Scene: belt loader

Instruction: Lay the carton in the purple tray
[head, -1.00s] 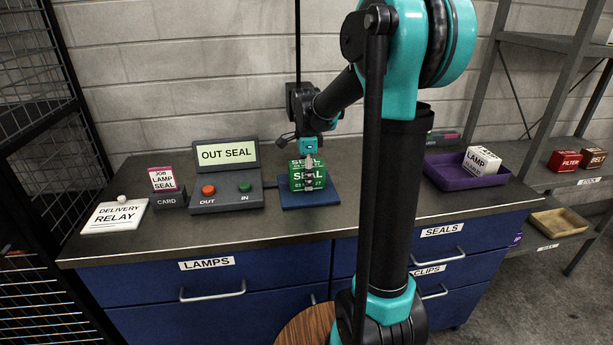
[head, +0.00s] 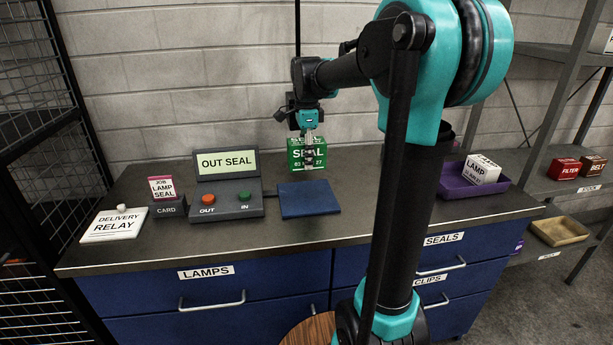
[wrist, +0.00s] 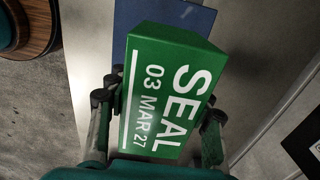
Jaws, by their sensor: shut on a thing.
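A green carton (head: 296,154) marked SEAL 03 MAR 27 hangs in the air above the back of the blue pad. My gripper (head: 309,160) is shut on it from above. In the wrist view the green carton (wrist: 172,92) sits between the two fingers of my gripper (wrist: 160,122). The purple tray (head: 455,184) stands at the right end of the counter, behind my arm, which hides its left part. A white carton marked LAMP (head: 482,168) lies in that tray.
The blue pad (head: 308,200) is bare; it also shows in the wrist view (wrist: 140,18). A control box (head: 226,206) with a screen reading OUT SEAL, a card holder (head: 168,208) and a DELIVERY RELAY plate (head: 115,226) stand to the left. Shelves stand at the right.

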